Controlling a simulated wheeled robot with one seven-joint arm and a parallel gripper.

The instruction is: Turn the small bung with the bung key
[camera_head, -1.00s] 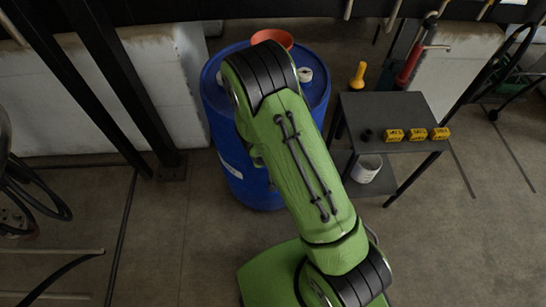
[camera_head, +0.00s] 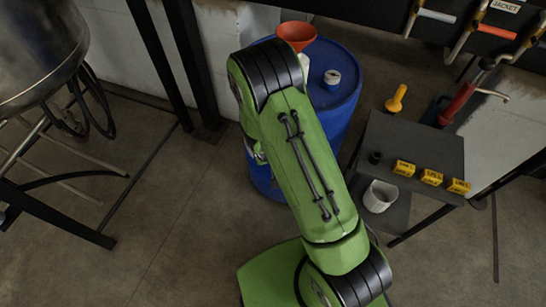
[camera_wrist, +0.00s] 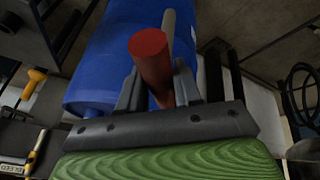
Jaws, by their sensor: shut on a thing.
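The blue drum (camera_head: 338,100) stands behind my arm, and its side also shows in the wrist view (camera_wrist: 100,60). A small pale round fitting (camera_head: 333,77), perhaps the small bung, sits on the drum's top. In the wrist view my gripper (camera_wrist: 158,92) is shut on a red-handled tool (camera_wrist: 150,60), which looks like the bung key. A grey bar (camera_wrist: 168,22) shows beyond the red handle. The tool's working end is not clear. In the head view my gripper is hidden by my green arm.
An orange funnel (camera_head: 296,36) stands at the drum's top. A dark side table (camera_head: 430,142) with yellow boxes (camera_head: 431,177) is right of the drum, with a white bucket (camera_head: 380,196) low beside it. A steel vessel (camera_head: 40,50) stands left. Floor at lower left is mostly clear.

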